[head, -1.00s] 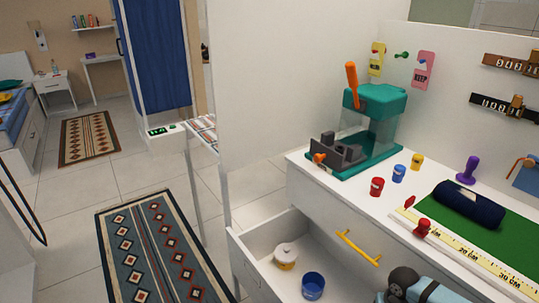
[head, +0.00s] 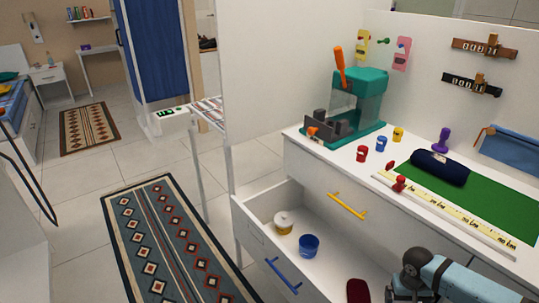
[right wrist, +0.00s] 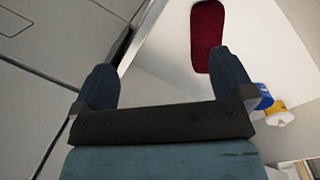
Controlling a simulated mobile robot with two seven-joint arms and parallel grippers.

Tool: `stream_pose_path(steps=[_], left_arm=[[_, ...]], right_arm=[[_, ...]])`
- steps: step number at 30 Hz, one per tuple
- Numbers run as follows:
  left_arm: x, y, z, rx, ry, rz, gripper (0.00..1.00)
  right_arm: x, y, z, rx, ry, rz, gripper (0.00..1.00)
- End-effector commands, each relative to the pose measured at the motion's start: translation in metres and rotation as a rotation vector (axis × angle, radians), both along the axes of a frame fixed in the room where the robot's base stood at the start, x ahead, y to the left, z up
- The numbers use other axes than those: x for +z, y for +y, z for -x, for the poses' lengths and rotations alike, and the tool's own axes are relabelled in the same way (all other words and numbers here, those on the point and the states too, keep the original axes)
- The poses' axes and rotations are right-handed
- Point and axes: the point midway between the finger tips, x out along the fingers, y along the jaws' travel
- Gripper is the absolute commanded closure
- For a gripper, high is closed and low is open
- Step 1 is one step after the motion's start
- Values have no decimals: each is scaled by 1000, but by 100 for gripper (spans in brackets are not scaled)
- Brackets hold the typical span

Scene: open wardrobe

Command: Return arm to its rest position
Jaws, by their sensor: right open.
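My right arm comes in at the bottom right of the head view, over the front of the open drawer (head: 262,205); its fingertips are not clear there. In the right wrist view my right gripper (right wrist: 166,82) is open, its two dark blue fingers wide apart with nothing between them. A dark red object (right wrist: 207,36) lies in the drawer beyond the fingers, and it also shows at the bottom of the head view (head: 358,292). My left gripper is not in view.
The drawer also holds a white and yellow roll (head: 284,222) and a blue cup (head: 309,245). The white worktop (head: 335,157) carries a teal machine (head: 358,105), small coloured cups and a green mat (head: 490,208). A patterned rug (head: 170,240) lies on open floor at the left.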

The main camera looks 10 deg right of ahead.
Motion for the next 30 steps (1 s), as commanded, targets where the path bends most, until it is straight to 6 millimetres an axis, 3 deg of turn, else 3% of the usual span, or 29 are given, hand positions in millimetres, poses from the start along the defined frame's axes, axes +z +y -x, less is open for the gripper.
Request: stream_pose_path(steps=[1, 5, 10, 17, 23, 30], left_arm=[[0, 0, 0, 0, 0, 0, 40], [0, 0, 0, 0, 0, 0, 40], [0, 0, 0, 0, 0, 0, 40], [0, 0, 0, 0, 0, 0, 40], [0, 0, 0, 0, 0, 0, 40], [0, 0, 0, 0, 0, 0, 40]], right_arm=[[6, -21, 1, -6, 0, 34, 0], [23, -69, 4, -20, 0, 112, 0], [5, -53, 21, 159, -111, 100, 0], [-3, -28, 45, 482, -312, 102, 0], [10, 8, 74, 851, -532, 128, 0], [38, 46, 104, 1189, -736, 177, 0]])
